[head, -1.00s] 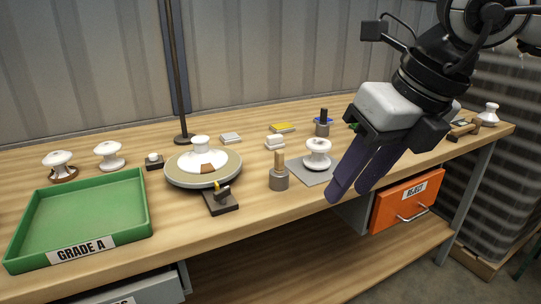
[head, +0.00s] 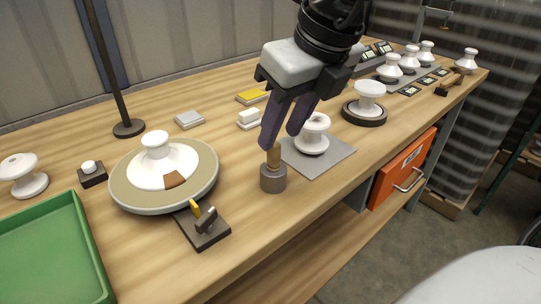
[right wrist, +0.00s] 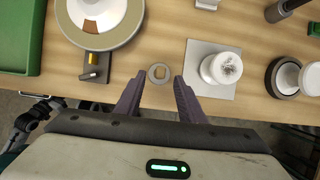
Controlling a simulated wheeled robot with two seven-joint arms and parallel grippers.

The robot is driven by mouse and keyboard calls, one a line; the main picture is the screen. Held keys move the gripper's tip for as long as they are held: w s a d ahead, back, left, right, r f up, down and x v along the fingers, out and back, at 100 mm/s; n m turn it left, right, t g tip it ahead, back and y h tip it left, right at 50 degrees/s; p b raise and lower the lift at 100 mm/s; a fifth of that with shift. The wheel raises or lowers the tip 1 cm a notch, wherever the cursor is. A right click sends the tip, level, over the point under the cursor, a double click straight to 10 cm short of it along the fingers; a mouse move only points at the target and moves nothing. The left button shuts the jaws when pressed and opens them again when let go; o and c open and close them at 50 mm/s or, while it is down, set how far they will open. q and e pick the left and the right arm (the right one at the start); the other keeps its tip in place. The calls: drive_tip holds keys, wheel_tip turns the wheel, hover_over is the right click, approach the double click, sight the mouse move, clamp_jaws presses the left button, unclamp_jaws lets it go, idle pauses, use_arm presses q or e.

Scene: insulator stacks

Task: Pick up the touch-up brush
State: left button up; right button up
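The touch-up brush appears to be the wooden handle (head: 273,157) standing upright in a round grey holder (head: 273,180) near the front of the bench; its bristles are hidden. My right gripper (head: 279,139) is open and points down over it. Its fingertips are close to the top of the handle, one on either side in the head view. In the right wrist view the holder (right wrist: 159,73) shows just beyond the gap between the open fingers (right wrist: 158,92), with the handle seen end-on. I cannot tell whether a finger touches the handle. My left gripper is not in view.
A turntable (head: 133,200) with a white insulator stands left of the holder, with a dark clamp-like block (head: 203,228) in front. A grey mat (head: 335,158) with an insulator lies right. A green tray (head: 95,258) is far left; an orange drawer (head: 400,175) hangs below.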

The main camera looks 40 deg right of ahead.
sight(276, 144)
drive_tip(key=x, duration=0.5)
drive_tip(key=shift+w+f, duration=0.1)
drive_tip(key=shift+f, duration=0.3)
clamp_jaws()
